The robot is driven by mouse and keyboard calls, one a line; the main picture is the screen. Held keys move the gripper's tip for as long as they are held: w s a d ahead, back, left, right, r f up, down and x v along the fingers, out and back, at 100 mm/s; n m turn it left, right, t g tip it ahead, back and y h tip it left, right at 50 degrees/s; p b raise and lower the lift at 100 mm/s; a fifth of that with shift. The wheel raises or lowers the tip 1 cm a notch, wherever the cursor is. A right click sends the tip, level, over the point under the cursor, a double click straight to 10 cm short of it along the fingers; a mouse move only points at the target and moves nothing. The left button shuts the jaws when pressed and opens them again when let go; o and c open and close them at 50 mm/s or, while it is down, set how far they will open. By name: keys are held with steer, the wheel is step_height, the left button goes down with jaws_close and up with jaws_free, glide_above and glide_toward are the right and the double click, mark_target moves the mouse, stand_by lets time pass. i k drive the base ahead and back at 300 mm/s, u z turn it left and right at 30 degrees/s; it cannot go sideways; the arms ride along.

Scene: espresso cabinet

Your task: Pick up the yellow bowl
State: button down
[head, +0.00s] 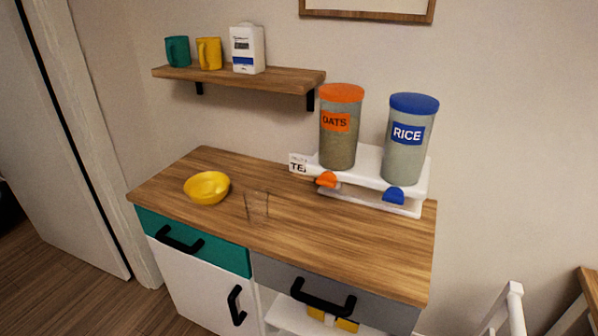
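The yellow bowl (206,188) sits upright on the left part of the wooden cabinet top (330,245), near its front left edge. Its inside is visible and nothing covers it. My gripper is not in view in the head view.
A clear glass (257,207) stands just right of the bowl. A white dispenser stand (420,205) holds the oats canister (338,150) and the rice canister (405,155). A wall shelf (290,80) with mugs hangs above. Black handles (320,306) stick out in front.

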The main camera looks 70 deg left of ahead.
mark_target(206, 189)
steer(key=k, duration=0.35)
steer(key=u, duration=1.45)
steer(key=i, duration=0.3)
steer(key=u, duration=2.6)
steer(key=i, duration=2.9)
steer(key=z, duration=0.1)
